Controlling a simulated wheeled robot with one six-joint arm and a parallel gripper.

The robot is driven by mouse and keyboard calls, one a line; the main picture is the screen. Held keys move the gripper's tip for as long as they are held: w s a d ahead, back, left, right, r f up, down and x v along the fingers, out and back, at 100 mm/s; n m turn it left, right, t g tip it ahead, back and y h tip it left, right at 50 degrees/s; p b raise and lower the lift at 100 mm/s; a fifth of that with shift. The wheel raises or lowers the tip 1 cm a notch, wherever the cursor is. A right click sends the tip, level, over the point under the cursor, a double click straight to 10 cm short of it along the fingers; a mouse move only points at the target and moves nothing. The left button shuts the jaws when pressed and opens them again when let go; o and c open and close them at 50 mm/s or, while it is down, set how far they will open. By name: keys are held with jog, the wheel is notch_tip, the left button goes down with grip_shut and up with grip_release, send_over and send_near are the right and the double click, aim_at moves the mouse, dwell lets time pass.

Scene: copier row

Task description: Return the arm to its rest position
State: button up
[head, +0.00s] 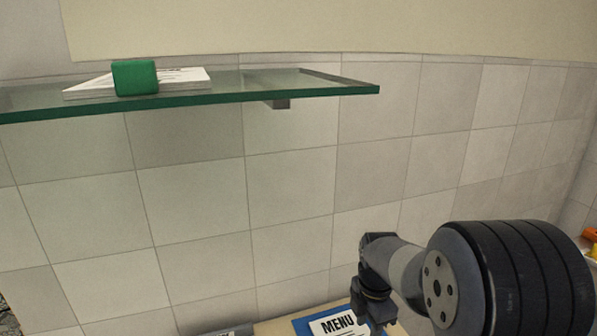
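My arm reaches in from the lower right, with a thick black ribbed section and a paler grey link. Its far end bends down to dark parts, where my gripper (372,308) seems to be, low in the picture and over the right side of a sheet marked MENU (335,324). The fingers cannot be made out, so I cannot tell whether it is open or shut, or whether it touches the sheet.
A glass shelf (300,90) with a green edge juts from the tiled wall at upper left. A green block (135,78) sits on papers (188,76) there. The MENU sheet lies on something blue (303,326). Orange and yellow items show at the right edge.

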notch_tip(320, 180, down, 10)
jog(key=shift+f, duration=0.25)
notch_tip(320, 180, up, 2)
jog(key=shift+r+p, duration=0.1)
jog(key=shift+p, duration=1.05)
jog(key=shift+r+p, duration=0.6)
jog(key=shift+r, duration=0.25)
jog(key=shift+f, duration=0.1)
